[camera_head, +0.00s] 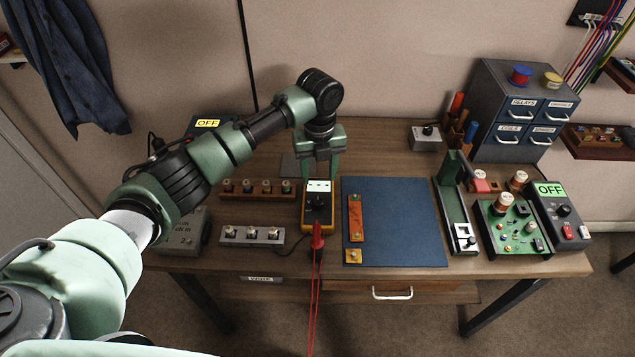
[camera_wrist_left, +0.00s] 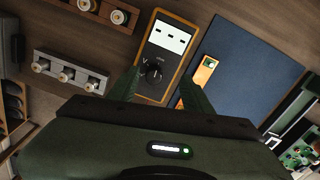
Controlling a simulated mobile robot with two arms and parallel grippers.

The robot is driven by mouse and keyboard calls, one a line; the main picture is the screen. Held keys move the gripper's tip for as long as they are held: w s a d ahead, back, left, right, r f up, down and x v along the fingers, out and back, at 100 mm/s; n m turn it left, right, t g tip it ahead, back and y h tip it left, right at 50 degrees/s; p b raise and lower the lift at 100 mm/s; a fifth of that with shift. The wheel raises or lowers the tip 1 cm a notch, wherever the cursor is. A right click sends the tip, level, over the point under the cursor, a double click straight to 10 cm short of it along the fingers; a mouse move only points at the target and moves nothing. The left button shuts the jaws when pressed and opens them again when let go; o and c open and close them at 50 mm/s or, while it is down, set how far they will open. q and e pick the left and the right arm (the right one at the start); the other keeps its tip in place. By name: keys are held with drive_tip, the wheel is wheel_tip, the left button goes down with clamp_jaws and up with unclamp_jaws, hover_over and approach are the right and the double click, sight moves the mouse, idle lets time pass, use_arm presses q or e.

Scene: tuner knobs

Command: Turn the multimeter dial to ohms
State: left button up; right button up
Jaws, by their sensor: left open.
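The multimeter (camera_head: 307,219) is yellow-edged with a black face and lies on the bench left of the blue mat. Its lit display (camera_wrist_left: 169,35) shows dashes. The round black dial (camera_wrist_left: 153,72) is below the display; its small marks and pointer are too small to read surely. My left gripper (camera_head: 321,174) points down over the multimeter's upper part, open and empty. In the left wrist view its two green fingers (camera_wrist_left: 161,80) stand apart on either side of the dial, and I see no contact with it. My right gripper is in neither view.
Red probes (camera_head: 317,238) with trailing leads sit at the multimeter's near end. A blue mat (camera_head: 405,215) with an orange strip lies to the right. Knob rails (camera_head: 252,236) stand left. A green circuit board (camera_head: 512,228) and drawer cabinet (camera_head: 500,92) are farther right.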

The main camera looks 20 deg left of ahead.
use_arm(q)
drive_tip(key=shift+r, duration=0.45)
drive_tip(key=shift+w+a, duration=0.1)
